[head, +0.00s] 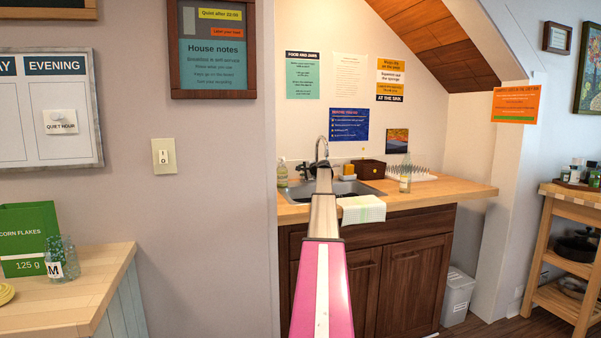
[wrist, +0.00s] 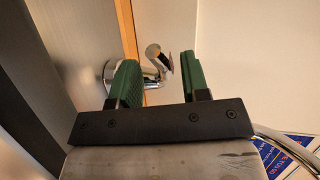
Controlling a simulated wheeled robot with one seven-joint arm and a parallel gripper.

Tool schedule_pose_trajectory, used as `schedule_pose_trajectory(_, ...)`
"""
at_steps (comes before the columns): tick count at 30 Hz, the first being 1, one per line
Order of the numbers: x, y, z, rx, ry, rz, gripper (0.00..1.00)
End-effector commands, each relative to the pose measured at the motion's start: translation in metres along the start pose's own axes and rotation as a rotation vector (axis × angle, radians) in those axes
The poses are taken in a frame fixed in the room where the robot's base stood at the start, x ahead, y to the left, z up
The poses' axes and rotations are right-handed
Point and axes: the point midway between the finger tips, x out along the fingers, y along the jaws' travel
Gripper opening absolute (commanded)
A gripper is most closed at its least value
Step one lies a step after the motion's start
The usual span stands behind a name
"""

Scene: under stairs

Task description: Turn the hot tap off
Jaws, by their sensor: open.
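A chrome tap handle (wrist: 153,51) shows in the wrist view, with a rounded end and a small reddish patch beside it. My gripper (wrist: 158,66) is open, its green fingers on either side of the handle in the picture. I cannot tell whether either finger touches it. The left finger partly covers the handle's round chrome base (wrist: 108,72). A curved chrome pipe (wrist: 292,146) shows at lower right. In the head view the arched chrome spout (head: 322,144) rises behind the sink (head: 350,188).
The wooden counter (head: 455,190) holds a brown box (head: 370,169), a drying rack (head: 425,174), a jar (head: 405,183) and a soap bottle (head: 282,173). A towel (head: 362,209) hangs over the front edge. A blue notice (head: 348,125) is on the wall behind.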

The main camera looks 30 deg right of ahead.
Motion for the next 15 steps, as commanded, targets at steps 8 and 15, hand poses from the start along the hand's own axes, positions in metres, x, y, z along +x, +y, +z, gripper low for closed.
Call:
schedule_pose_trajectory(8, 0.022, 0.000, 0.000, 0.000, 0.000, 0.000, 0.42)
schedule_pose_trajectory(15, 0.021, 0.000, 0.001, 0.000, 0.000, 0.000, 0.26)
